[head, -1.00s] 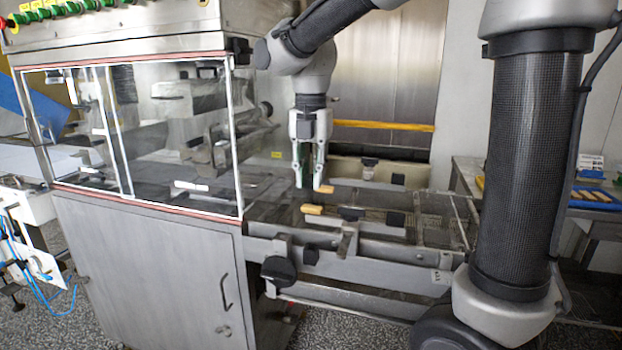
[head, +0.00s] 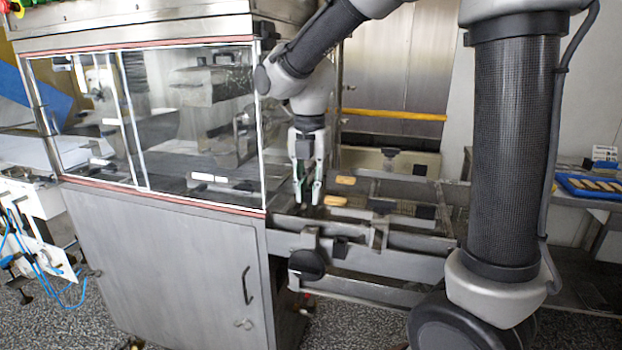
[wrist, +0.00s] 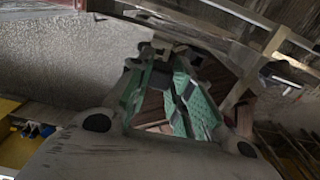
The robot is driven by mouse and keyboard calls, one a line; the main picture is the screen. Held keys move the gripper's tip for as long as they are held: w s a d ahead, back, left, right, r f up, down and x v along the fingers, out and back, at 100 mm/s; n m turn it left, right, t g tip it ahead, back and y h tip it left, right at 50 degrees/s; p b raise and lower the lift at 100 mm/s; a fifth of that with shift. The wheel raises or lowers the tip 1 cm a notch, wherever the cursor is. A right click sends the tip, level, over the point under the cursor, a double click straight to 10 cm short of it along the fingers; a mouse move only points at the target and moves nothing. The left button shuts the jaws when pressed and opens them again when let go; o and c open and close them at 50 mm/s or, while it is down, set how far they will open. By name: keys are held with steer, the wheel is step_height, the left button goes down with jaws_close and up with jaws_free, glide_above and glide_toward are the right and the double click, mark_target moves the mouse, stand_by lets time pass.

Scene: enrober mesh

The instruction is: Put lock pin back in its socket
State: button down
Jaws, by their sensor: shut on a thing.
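My gripper (head: 308,203) points down over the mesh conveyor frame, close to the right edge of the glazed cabinet and just behind the front rail. Its fingers are close together. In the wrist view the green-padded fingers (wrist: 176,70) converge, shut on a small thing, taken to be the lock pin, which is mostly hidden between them. I cannot make out the pin's shape or angle. I cannot pick out its socket for certain in either view.
Two tan bars (head: 335,200) lie on the mesh right of my gripper. The front rail (head: 375,262) carries a round black knob (head: 306,264). The glazed cabinet (head: 170,250) stands close on the left. A blue tray (head: 592,186) of bars sits at far right.

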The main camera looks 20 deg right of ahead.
mark_target(310, 202)
stand_by(0.3)
steer(key=shift+f, duration=3.1)
steer(key=shift+f, duration=0.5)
steer(key=c, duration=1.2)
jaws_free()
